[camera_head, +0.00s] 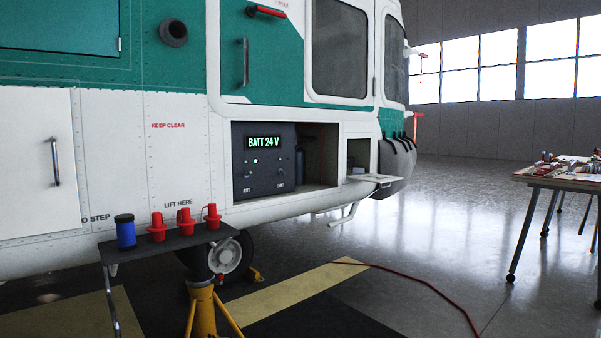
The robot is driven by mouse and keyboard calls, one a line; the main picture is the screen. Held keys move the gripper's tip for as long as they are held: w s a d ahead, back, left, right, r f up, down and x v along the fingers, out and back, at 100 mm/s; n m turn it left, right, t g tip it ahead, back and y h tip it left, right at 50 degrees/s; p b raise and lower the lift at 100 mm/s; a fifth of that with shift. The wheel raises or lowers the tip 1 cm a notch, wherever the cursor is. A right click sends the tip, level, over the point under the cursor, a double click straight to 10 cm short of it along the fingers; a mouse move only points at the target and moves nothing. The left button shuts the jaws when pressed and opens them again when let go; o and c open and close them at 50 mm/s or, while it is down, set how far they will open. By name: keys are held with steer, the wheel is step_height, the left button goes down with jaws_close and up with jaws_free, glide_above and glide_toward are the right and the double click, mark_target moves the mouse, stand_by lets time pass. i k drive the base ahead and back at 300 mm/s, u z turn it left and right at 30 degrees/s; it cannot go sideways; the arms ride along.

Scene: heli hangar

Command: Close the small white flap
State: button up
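The small white flap (376,178) stands out nearly level from the lower edge of a small square opening (358,153) low on the helicopter's side. The flap is open, and a dark latch or fitting seems to show at its outer end; it is too small to tell. The opening lies just right of a larger bay with a dark panel (264,158) reading "BATT 24 V". My gripper is not in view, and no part of my arm shows near the flap.
A dark narrow stand (172,241) holds a blue cylinder (125,231) and several red plugs (185,221). A yellow jack (204,311) is below. A red cable (425,284) lies on the floor. A cluttered table (570,183) stands at right. Floor between flap and table looks clear.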

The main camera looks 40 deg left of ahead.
mark_target(375, 182)
steer(key=u, duration=1.15)
